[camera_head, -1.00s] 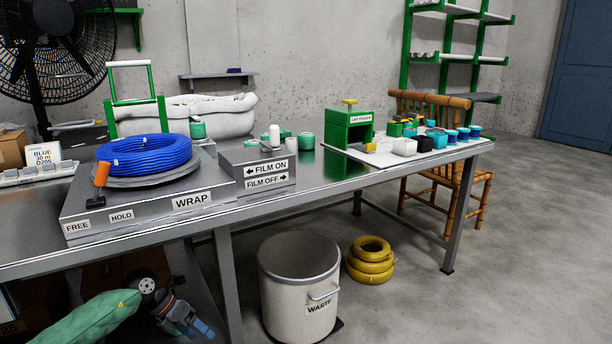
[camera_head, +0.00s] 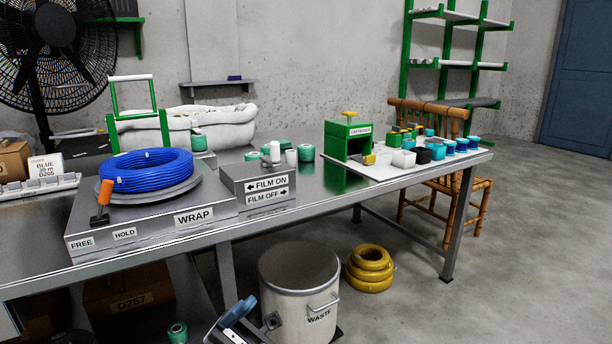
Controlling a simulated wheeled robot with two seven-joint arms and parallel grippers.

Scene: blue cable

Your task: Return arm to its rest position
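One of my grippers (camera_head: 236,314) shows at the bottom edge, just left of the waste bin and below the table's front edge. It appears to be my left one, though its arm is out of the picture. It has blue and dark parts and is cut off by the frame. I cannot tell whether its fingers are open or shut, and I see nothing held in it. My other gripper is not in view. The blue cable coil (camera_head: 147,170) lies on the round plate of the wrap station (camera_head: 150,232), apart from the gripper.
The steel table (camera_head: 310,202) stands above the gripper. The white waste bin (camera_head: 296,290) is close on its right, with yellow rings (camera_head: 369,268) beyond. A box marked D257 (camera_head: 128,297) sits under the table.

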